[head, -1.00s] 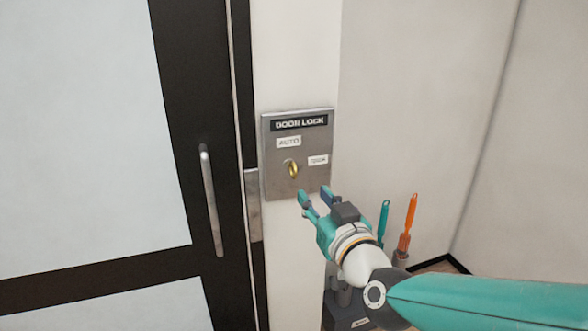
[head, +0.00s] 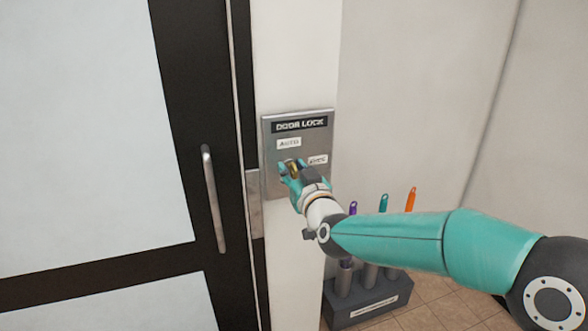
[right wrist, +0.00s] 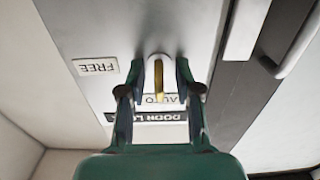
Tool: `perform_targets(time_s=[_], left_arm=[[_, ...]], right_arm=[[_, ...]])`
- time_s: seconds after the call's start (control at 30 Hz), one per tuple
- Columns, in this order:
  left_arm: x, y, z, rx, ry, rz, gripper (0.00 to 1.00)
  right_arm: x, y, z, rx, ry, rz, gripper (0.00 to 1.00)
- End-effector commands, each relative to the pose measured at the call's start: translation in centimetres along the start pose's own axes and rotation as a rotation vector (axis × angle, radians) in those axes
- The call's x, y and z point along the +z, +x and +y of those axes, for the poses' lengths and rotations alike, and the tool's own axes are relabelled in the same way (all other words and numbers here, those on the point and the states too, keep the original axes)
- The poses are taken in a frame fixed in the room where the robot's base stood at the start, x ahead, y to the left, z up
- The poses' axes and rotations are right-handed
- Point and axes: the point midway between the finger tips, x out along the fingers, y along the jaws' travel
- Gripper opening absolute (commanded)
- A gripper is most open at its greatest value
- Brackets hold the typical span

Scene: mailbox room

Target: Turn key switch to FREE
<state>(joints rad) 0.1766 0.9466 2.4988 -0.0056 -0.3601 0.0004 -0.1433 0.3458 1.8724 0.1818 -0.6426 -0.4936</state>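The steel key switch plate (head: 270,185) is headed DOOR LOCK and sits on the white wall beside the door. The AUTO label (head: 289,143) is at its upper left and the FREE label (head: 318,160) at its right. My right gripper (head: 291,168) is at the plate, over the switch. In the right wrist view, which is upside down, the gold key (right wrist: 158,80) stands between the two fingers (right wrist: 160,82), in line with the AUTO label. Small gaps show between the key and each finger, so the gripper looks open around it. My left gripper is out of view.
The dark-framed door (head: 185,120) with its long handle (head: 213,200) is left of the plate. A grey holder (head: 370,303) with several coloured-handled tools stands on the floor below my right arm. The wall to the right is bare.

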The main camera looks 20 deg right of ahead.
Motion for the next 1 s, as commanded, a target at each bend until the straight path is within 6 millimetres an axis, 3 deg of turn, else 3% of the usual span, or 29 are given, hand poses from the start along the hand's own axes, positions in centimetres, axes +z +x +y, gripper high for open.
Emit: perform_targets(time_s=[0.07, 0.2, 0.27, 0.67, 1.0], left_arm=[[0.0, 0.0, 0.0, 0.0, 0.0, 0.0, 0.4], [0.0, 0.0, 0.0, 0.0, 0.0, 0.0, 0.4], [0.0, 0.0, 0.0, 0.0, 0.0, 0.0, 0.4], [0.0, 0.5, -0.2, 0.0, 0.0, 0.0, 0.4], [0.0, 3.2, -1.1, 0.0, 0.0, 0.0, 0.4]], right_arm=[[0.0, 0.0, 0.0, 0.0, 0.0, 0.0, 0.3], [0.0, -0.1, 0.1, 0.001, 0.0, 0.0, 0.07], [0.0, -0.1, 0.1, 0.002, 0.0, 0.0, 0.0], [0.1, -0.1, 0.2, 0.003, 0.022, 0.002, 0.0], [0.4, 0.0, 0.3, 0.004, 0.193, 0.006, 0.0]])
